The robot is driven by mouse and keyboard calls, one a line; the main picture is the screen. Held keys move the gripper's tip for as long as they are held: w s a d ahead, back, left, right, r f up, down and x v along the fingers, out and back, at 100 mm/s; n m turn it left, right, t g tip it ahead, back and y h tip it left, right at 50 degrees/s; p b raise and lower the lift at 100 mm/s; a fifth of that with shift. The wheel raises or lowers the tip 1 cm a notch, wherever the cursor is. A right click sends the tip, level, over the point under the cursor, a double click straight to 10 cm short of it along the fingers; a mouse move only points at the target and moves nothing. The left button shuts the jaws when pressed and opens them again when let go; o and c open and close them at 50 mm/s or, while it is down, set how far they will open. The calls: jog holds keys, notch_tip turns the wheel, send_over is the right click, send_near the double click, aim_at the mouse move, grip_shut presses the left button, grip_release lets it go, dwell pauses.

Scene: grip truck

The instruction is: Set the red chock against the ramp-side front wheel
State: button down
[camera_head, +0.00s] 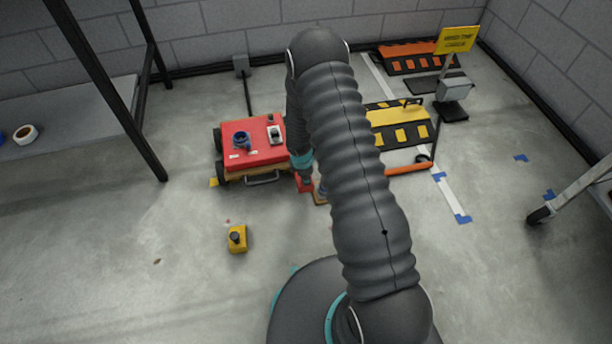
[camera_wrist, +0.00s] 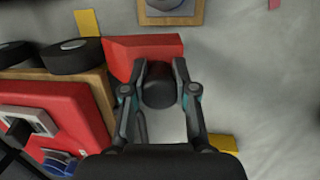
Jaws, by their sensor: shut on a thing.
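The red chock (camera_wrist: 140,47) is at the top middle of the wrist view, its black knob (camera_wrist: 158,92) between the fingers of my gripper (camera_wrist: 159,76), which is shut on it. A black wheel (camera_wrist: 72,57) of the truck lies just left of the chock. Contact between them is unclear. In the head view, the red truck (camera_head: 252,142) stands left of my arm, and the chock (camera_head: 304,184) shows at its right end, low by the floor. My arm hides part of this area. The yellow and black ramp (camera_head: 385,117) is right of my arm.
A wooden block with a grey disc (camera_wrist: 170,12) lies beyond the chock. A yellow block with a black knob (camera_head: 237,240) stands on the floor in front of the truck. An orange bar (camera_head: 410,168) lies before the ramp. The left foreground floor is clear.

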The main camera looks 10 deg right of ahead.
jog(key=shift+f+b, duration=2.6)
jog(key=shift+f, duration=0.55)
jog(key=shift+w+r+p, duration=0.2)
jog(key=shift+r+p, duration=0.2)
jog(key=shift+p, duration=0.35)
jog(key=w+p, duration=0.3)
jog(key=p, duration=0.1)
jog(key=shift+f, duration=0.2)
jog(key=shift+w+f+p, duration=0.15)
jog(key=shift+w+p, duration=0.25)
jog(key=c, duration=0.7)
grip_release()
jog(key=shift+s+f, duration=0.1)
jog(key=shift+f, duration=0.1)
jog(key=shift+c, duration=0.2)
jog(key=shift+a, duration=0.1)
jog(key=shift+r, duration=0.25)
